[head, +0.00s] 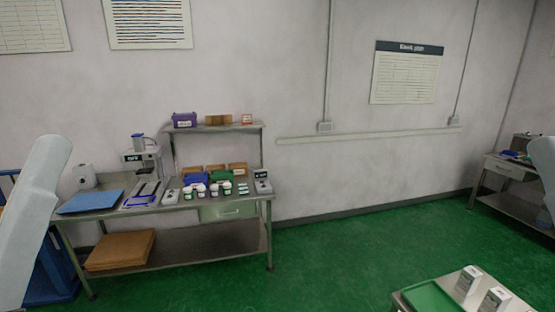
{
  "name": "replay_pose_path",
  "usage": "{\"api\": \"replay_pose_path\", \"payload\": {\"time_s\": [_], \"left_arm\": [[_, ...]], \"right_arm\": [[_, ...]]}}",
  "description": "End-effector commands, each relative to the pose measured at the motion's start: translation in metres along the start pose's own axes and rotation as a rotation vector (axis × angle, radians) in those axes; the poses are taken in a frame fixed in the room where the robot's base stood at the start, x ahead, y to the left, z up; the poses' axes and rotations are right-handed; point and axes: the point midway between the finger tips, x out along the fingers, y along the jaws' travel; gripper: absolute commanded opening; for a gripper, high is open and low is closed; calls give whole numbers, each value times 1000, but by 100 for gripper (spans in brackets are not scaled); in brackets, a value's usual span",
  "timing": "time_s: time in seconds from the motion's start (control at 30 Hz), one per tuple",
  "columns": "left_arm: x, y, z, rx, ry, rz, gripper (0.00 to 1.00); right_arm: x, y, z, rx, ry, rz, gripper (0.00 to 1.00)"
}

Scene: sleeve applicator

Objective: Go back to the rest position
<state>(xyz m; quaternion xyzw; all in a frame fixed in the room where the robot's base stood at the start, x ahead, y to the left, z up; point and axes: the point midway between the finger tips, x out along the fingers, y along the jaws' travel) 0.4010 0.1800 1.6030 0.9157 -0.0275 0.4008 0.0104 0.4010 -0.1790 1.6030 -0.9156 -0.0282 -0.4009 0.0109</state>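Neither of my grippers is in the head view. A pale link of my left arm (32,215) stands at the left edge, and a small part of my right arm (545,165) shows at the right edge. On the bench are a blue mat (90,201), a grey device with a display (142,160), and several small white jars with green labels (227,188). What my grippers hold, if anything, is hidden.
A table with a green tray (432,298) and white boxes (493,299) stands at the lower right. Another bench (508,167) is at the far right. Brown cardboard (121,249) lies on the workbench's lower shelf.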

Motion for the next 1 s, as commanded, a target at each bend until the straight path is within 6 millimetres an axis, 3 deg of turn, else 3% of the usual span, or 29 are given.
{"api": "replay_pose_path", "payload": {"time_s": [0.03, 0.1, 0.3, 0.4, 0.53, 1.0], "left_arm": [[39, 0, -36, 0, 0, 0, 69], [66, 0, -60, -1, 0, 0, 69], [134, 0, -124, -1, 0, 1, 69], [156, 0, -144, -1, 0, 1, 69], [168, 0, -154, -1, 0, 1, 69], [166, 0, -152, -1, 0, 1, 69]], "right_arm": [[39, 0, -36, 0, 0, 0, 0], [66, 0, -60, 0, 1, 0, 0], [134, 0, -124, 0, 0, 0, 0], [156, 0, -144, 0, 0, 0, 0], [168, 1, -155, 0, 0, 0, 0], [165, 1, -152, 0, -1, 0, 0]]}}
